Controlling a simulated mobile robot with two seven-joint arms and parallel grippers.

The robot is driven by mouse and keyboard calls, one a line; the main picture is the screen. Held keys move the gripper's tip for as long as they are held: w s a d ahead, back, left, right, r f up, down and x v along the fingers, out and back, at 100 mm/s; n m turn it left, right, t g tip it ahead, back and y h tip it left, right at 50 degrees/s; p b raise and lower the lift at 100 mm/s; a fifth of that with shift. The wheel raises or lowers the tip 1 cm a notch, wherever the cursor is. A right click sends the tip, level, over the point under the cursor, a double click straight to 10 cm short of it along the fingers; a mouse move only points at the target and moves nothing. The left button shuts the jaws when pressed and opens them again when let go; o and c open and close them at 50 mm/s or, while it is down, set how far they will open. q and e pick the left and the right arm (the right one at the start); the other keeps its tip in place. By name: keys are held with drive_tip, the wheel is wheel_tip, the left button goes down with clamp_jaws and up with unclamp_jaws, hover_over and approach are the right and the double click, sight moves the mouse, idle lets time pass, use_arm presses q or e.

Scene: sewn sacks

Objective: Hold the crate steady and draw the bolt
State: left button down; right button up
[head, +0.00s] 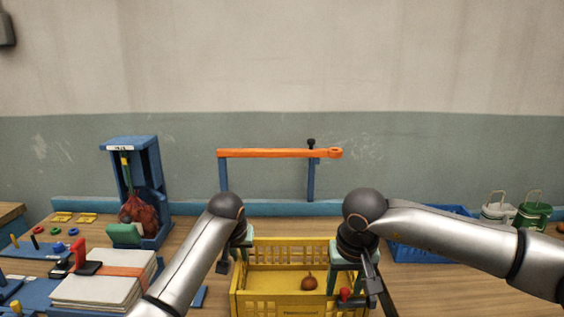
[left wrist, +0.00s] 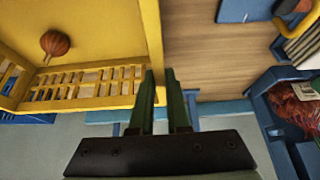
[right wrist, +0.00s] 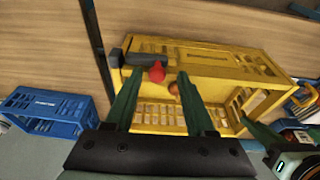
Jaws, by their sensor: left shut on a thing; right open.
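The yellow crate (head: 280,310) stands on the table in front of me with a brown onion (head: 308,282) inside. My left gripper (head: 241,256) is shut on the crate's left wall; the left wrist view shows the wall's yellow edge (left wrist: 153,40) at its fingers (left wrist: 160,78). A dark bolt with a red knob (head: 345,293) is at the crate's right side. My right gripper (head: 348,280) is open there. In the right wrist view the red knob (right wrist: 157,72) appears between its fingertips (right wrist: 157,82); whether they touch it I cannot tell.
An orange bar (head: 270,153) on blue posts stands behind. At left are a blue stand (head: 152,170) with a netted red sack, and a strapped white stack (head: 100,290).

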idle(0.3)
drive_tip(key=shift+w+r+v, duration=0.1)
drive_tip(key=shift+w+v, duration=0.2)
drive_tip(key=shift+v, duration=1)
drive_tip(key=shift+w+r+v, duration=0.1)
drive_tip(key=shift+w+v, duration=0.25)
drive_tip(key=shift+v, duration=0.95)
drive_tip(key=shift+w+r+v, duration=0.1)
drive_tip(key=shift+w+v, duration=0.2)
drive_tip(key=shift+v, duration=1)
drive_tip(key=shift+f, duration=0.1)
drive_tip(key=shift+c, duration=0.2)
